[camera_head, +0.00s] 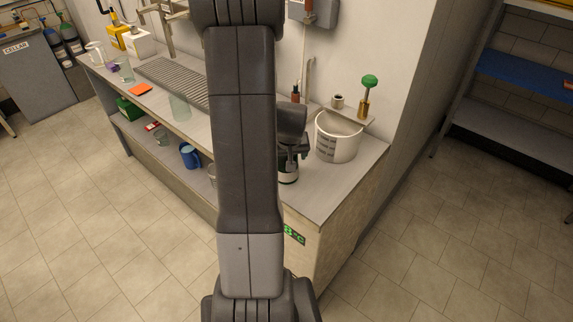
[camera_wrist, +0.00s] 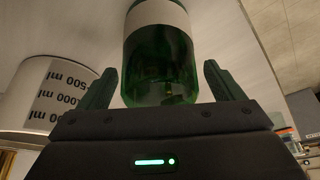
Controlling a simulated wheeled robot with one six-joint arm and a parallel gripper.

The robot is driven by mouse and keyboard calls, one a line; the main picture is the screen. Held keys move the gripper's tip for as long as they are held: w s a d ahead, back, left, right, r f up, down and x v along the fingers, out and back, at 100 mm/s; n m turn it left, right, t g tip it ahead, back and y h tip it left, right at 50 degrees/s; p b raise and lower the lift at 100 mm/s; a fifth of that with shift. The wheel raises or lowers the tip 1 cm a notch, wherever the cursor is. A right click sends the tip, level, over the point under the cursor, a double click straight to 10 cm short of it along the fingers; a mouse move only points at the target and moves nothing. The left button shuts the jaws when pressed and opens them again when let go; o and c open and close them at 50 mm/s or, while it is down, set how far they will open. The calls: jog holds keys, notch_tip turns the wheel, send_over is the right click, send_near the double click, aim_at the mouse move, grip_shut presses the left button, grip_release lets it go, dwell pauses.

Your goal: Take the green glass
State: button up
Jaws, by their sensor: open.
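A pale green-tinted clear glass (camera_head: 180,108) stands upright on the counter, left of my arm. Another faintly green glass (camera_head: 126,72) stands farther back to the left. A dark green bottle with a white label (camera_head: 289,177) is on the counter by my gripper (camera_head: 291,157), partly hidden by it. In the wrist view, which is upside down, the green bottle (camera_wrist: 160,65) shows between the two open fingers of my gripper (camera_wrist: 160,85). The fingers look apart from it on both sides. My arm hides the middle of the counter.
A white measuring bucket (camera_head: 337,140) stands right of my gripper; it also shows in the wrist view (camera_wrist: 35,95). A brass-handled green-topped tool (camera_head: 366,95) is behind it. A blue mug (camera_head: 190,155) sits on the lower shelf. The floor at right is clear.

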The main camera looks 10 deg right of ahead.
jog(key=c, duration=1.2)
jog(key=shift+r, duration=0.15)
